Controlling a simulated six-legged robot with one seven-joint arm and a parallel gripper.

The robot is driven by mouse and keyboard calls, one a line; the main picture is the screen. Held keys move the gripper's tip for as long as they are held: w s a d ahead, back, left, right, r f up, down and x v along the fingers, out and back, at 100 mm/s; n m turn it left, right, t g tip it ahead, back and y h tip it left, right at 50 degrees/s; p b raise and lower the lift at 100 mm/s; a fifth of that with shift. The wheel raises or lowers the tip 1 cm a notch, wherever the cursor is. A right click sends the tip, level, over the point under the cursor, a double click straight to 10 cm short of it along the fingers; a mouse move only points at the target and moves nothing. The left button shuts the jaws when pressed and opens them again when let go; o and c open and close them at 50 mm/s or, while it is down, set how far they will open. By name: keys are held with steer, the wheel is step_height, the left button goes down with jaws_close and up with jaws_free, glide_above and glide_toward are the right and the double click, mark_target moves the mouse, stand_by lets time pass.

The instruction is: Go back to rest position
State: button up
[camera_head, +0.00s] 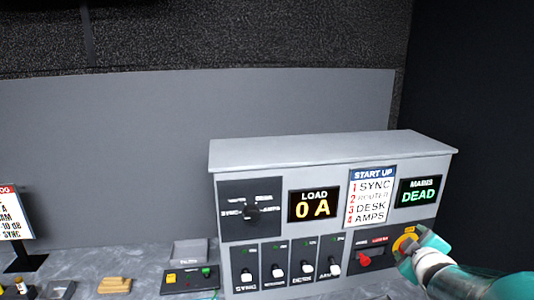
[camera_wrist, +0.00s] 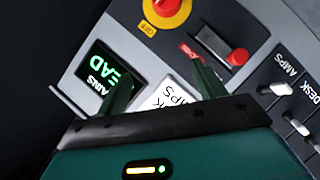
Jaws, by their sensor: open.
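My gripper (camera_head: 422,246) is at the right end of the grey control cabinet (camera_head: 300,150) in the head view, in front of its lower right corner. It partly hides a yellow round switch (camera_head: 403,243) there. In the wrist view my gripper (camera_wrist: 162,82) has its two dark green fingers spread apart with nothing held between them. The red-handled lever (camera_wrist: 230,52) lies right of the fingers. I cannot tell how far the fingertips are from the panel.
The cabinet carries a MAINS screen (camera_head: 418,191) reading DEAD, a LOAD screen (camera_head: 314,204) reading 0 A, a START UP list (camera_head: 371,197), a rotary dial (camera_head: 251,213) and several breaker switches (camera_head: 290,272). A small button box (camera_head: 190,278) and a wooden block (camera_head: 114,285) lie left on the desk.

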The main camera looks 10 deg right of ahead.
steer(key=s+a+m+g+y, duration=0.2)
steer(key=s+a, duration=0.7)
steer(key=a, duration=0.5)
steer(key=s+a+m+g+y, duration=0.3)
steer(key=s+a, duration=0.5)
steer(key=a, duration=0.6)
steer(key=f+m+g, duration=0.1)
steer(key=g, duration=0.1)
steer(key=shift+s+m+g, duration=0.3)
steer(key=shift+s+m, duration=0.05)
steer(key=shift+m, duration=0.05)
